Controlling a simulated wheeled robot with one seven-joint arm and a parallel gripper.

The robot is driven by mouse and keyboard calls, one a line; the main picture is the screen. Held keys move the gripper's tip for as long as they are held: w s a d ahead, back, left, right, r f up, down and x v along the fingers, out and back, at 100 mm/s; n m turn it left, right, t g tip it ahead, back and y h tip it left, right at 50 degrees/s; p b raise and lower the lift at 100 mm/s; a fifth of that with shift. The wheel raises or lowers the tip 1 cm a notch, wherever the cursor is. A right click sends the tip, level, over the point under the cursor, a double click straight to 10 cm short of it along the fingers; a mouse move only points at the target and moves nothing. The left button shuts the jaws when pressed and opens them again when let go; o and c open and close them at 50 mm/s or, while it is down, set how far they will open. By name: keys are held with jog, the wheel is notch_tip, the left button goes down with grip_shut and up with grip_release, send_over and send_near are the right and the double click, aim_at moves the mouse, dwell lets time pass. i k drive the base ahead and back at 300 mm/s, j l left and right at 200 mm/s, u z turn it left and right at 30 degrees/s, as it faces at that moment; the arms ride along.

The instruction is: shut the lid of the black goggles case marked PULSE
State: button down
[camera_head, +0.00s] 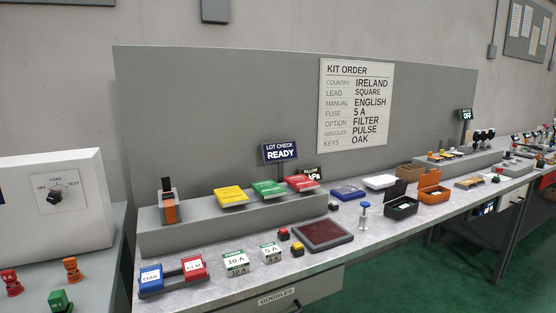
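An open black case (402,208) stands on the grey bench top, right of the middle of the picture. Its lid (396,191) stands raised at the back of the case. No PULSE marking is legible on it at this size. An orange case (432,193) stands close to its right, with its lid also raised. My gripper is not in view.
A small blue-topped post (364,214) stands left of the black case, and a dark red pad (322,236) lies further left. A blue tray (347,193) and a white item (380,181) lie behind. A narrow bench strip in front of the black case is clear.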

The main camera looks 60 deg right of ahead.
aim_at(394, 192)
jog(key=z, duration=1.9)
jog(key=i+l+z, duration=0.15)
jog(key=i+l, duration=0.1)
